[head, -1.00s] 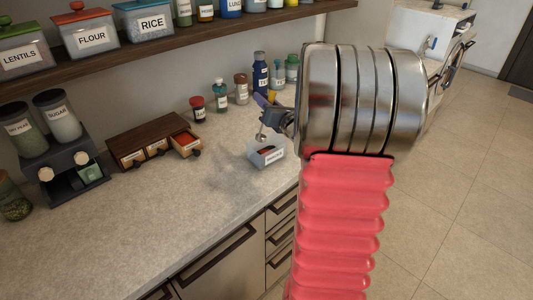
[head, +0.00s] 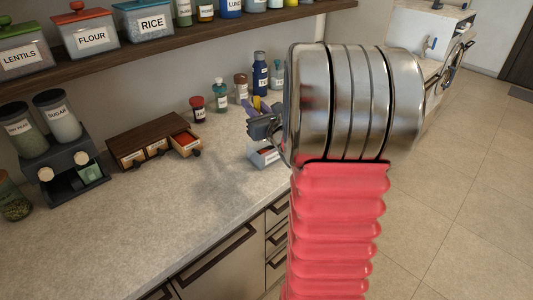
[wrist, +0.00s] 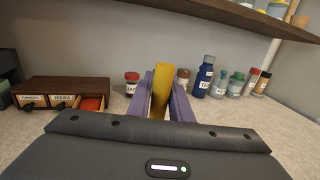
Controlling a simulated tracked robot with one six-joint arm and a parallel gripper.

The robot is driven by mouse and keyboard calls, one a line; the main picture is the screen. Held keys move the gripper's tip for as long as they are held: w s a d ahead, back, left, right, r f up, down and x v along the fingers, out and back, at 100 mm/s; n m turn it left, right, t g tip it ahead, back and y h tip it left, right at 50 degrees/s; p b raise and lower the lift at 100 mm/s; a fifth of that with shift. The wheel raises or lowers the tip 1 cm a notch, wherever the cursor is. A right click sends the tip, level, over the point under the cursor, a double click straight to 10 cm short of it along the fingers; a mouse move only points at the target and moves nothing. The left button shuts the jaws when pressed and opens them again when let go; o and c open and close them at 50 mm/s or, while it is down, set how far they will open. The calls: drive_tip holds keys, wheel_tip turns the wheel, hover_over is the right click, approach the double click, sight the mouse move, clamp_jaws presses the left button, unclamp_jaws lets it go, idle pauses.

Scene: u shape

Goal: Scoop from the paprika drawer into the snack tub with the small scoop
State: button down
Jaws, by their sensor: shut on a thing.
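My gripper (head: 255,106) is shut on the yellow handle of the small scoop (wrist: 161,92), which stands between the purple fingers in the wrist view. The scoop's bowl is hidden in both current views. The paprika drawer (head: 187,142) is the right-hand drawer of the wooden box, pulled open with red powder inside; it also shows in the wrist view (wrist: 92,104). The snack tub (head: 264,157), a small pale tub with a label, stands on the counter right of the drawers. My gripper is above it in the head view, and my arm partly covers the tub.
The wooden drawer box (head: 150,139) stands against the wall, with a dark dispenser (head: 65,150) to its left. Several jars and bottles, one blue (head: 260,74), line the wall behind my gripper. A shelf (head: 180,32) runs above. The front counter is clear.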

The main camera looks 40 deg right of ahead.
drive_tip(key=shift+a+r, duration=0.1)
drive_tip(key=a+r, duration=0.2)
drive_tip(key=a, duration=0.2)
drive_tip(key=shift+w+a+r, duration=0.4)
idle(0.3)
idle(0.9)
